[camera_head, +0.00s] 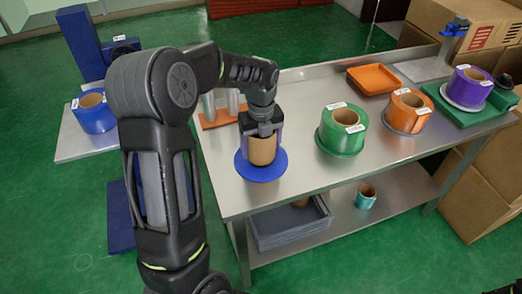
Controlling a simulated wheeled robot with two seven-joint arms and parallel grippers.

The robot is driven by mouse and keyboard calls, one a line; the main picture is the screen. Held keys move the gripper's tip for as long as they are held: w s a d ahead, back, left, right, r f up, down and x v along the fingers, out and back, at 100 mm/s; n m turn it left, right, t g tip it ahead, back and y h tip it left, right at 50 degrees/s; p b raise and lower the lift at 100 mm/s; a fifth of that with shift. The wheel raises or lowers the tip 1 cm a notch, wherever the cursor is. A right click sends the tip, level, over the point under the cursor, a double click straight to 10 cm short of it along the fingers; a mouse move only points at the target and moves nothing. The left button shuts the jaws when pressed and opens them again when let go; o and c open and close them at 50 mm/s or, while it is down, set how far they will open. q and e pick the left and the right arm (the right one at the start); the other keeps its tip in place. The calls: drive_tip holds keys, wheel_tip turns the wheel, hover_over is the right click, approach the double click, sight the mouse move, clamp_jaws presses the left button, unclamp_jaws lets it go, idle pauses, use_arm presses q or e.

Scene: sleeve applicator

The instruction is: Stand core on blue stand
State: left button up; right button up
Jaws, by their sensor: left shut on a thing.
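The core is a brown cardboard tube (262,152), upright in the head view near the left part of the steel table. The blue stand (261,175) is a flat round disc lying on the table directly under the core. My left gripper (263,130) comes down from above and is shut on the core's upper part. The core's lower end is over the disc, at or very near its surface; I cannot tell whether it touches. The gripper hides the core's top. My right gripper is not in view.
Green (342,130), orange (408,111) and purple (467,88) rolls stand along the table to the right. An orange tray (374,79) lies behind them. An orange base with upright posts (218,118) is behind the left gripper. Bare steel lies between the blue stand and green roll.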

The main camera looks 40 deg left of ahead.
sight(261, 142)
use_arm(q)
drive_tip(key=shift+f, duration=1)
drive_tip(key=shift+f, duration=0.15)
drive_tip(key=o, duration=1.4)
wheel_tip(261, 142, up, 12)
drive_tip(key=shift+r, duration=0.15)
